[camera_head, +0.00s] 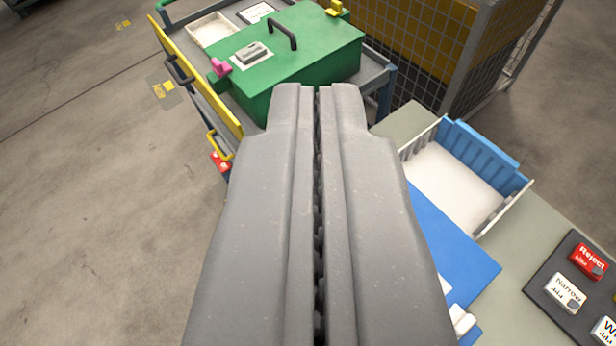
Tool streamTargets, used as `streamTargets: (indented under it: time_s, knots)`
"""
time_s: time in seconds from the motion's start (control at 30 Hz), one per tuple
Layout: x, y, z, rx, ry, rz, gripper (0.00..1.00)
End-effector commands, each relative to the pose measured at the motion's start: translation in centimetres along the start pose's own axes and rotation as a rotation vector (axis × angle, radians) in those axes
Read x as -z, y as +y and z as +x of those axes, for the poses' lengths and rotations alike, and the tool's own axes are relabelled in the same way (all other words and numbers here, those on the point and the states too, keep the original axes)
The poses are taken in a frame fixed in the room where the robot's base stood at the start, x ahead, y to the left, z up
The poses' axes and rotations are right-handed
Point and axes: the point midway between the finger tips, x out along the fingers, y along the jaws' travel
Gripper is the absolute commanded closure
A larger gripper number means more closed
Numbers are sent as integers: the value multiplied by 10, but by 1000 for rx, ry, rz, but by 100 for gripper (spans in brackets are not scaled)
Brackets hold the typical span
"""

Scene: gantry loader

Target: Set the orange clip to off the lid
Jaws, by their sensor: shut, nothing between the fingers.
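A green box (312,72) with a green lid stands on a grey cart at the top middle. A dark arched handle (283,32) rises from the lid. A small yellow-orange clip (335,8) is at the far edge of the lid, near the top of the view; it is too small to tell how it is turned. A pink clip (220,67) is at the lid's left edge. My gripper (317,88) is shut and empty, pointing toward the box. Its fingers hide the box's lower front.
The cart has a yellow side rail (195,75) and a white tray (211,31). A wire cage (468,60) stands behind right. At right are a white bin with a blue wall (485,158), a blue panel (445,245) and labelled blocks, including a red one (588,262).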

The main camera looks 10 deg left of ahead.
Motion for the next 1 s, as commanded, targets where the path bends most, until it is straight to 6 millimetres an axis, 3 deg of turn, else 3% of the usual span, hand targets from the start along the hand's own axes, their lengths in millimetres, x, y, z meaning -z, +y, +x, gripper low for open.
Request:
streamTargets:
  time_s: [0.2, 0.37, 0.5, 0.63, 0.8, 1.0]
  knots:
    - [-51, 1, 99, -35, -176, 178, 100]
    - [-102, 7, 160, -81, -291, 325, 100]
    - [-157, 14, 203, -141, -396, 452, 100]
    - [-207, 21, 232, -201, -475, 557, 100]
    - [-254, 28, 252, -265, -542, 654, 100]
    - [-277, 31, 259, -296, -568, 699, 100]
